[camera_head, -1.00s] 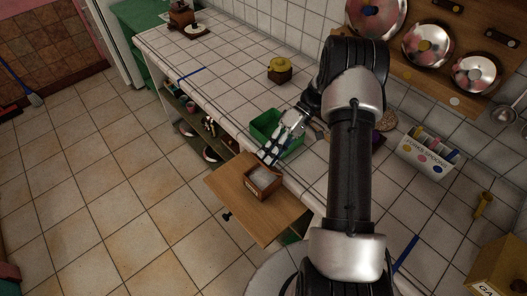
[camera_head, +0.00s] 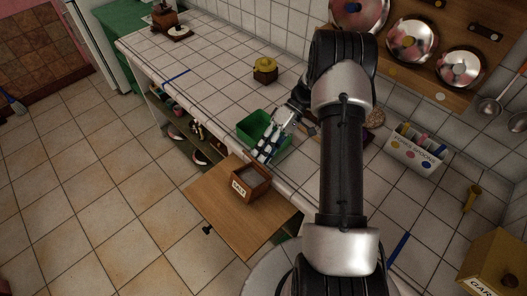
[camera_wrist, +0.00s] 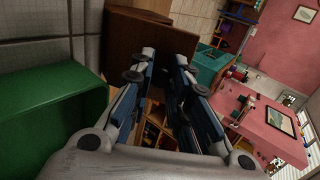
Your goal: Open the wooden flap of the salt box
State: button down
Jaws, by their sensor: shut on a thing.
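The salt box (camera_head: 240,191) is a small brown wooden box with a pale SALT label on its front. It stands on a light wooden board (camera_head: 237,228). Its top looks open, with a greyish inside partly seen. My gripper (camera_head: 260,156) is at the box's far edge, pointing down toward it. In the wrist view, my gripper (camera_wrist: 166,58) has its two blue-padded fingers close together at a dark brown wooden panel (camera_wrist: 142,42), which seems to be the flap. The exact contact is hard to see.
A green tub (camera_head: 249,128) stands on the tiled counter (camera_head: 205,80) right beside my gripper; it also fills the left of the wrist view (camera_wrist: 50,120). A yellow-topped pot (camera_head: 265,70) stands behind. Tiled floor (camera_head: 90,190) is clear at left.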

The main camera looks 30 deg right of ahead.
jog(key=shift+w+d, duration=0.1)
jog(key=shift+d, duration=0.1)
dwell(0.5)
jog(key=c, duration=1.7)
grip_release()
jog(key=shift+d+f, duration=0.1)
jog(key=shift+o, duration=1.1)
jog(key=v, duration=1.1)
jog(key=shift+d+r, duration=0.2)
jog(key=shift+r, duration=0.2)
jog(key=shift+w, duration=0.1)
